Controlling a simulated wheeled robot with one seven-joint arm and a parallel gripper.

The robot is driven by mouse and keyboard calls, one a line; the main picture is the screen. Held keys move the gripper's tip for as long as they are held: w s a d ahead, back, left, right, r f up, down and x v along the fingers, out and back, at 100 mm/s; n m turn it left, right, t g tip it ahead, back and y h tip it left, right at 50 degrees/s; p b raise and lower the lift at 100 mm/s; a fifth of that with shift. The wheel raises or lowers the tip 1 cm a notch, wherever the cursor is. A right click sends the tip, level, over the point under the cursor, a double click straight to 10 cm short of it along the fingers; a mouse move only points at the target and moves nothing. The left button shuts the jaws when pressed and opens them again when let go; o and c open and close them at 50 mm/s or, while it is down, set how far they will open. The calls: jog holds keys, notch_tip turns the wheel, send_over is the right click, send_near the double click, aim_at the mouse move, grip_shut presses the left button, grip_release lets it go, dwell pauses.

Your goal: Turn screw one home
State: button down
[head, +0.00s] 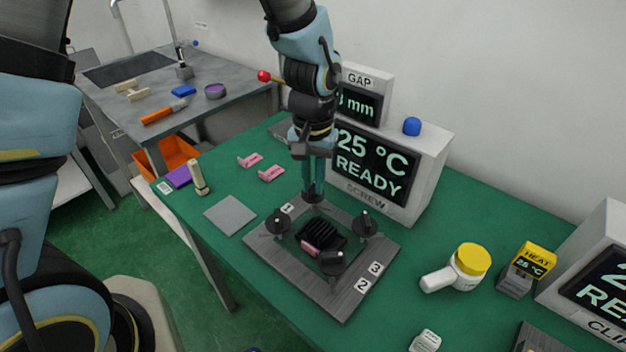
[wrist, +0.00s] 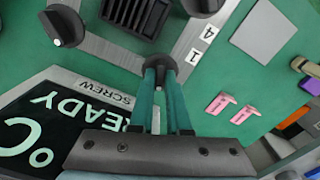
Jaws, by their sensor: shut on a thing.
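A grey metal plate (head: 345,292) lies on the green table with black screw knobs near its corners and a black ribbed block (head: 318,236) in its middle. My gripper (head: 313,184) points straight down over the plate's far corner. Its teal fingers are shut on a black knob, screw one (wrist: 158,64), which the label "1" sits beside in the wrist view. The fingers partly hide this knob. The other knobs stand free at the left (head: 278,222), right (head: 367,224) and front (head: 332,262). Labels 2 and 3 show at the plate's right edge.
The SCREW display box (head: 428,165) reads 25 °C READY and stands close behind my gripper. A grey square (head: 230,215), pink brackets (head: 271,173) and a beige-topped piece (head: 198,178) lie to the left.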

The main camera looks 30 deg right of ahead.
aim_at(313, 186)
jog(key=m, duration=0.3)
jog(key=shift+m, duration=0.4)
jog(key=m+p, duration=0.1)
jog(key=m, duration=0.2)
jog(key=shift+r+m, duration=0.1)
jog(key=shift+m, duration=0.2)
jog(key=m+p, duration=0.1)
jog(key=m, duration=0.4)
jog(key=shift+m+p, duration=0.35)
jog(key=shift+m, duration=0.05)
jog(key=c, duration=0.9)
grip_release()
notch_tip(313, 186, up, 11)
jog(key=shift+f+b, duration=0.15)
jog(key=shift+b, duration=0.25)
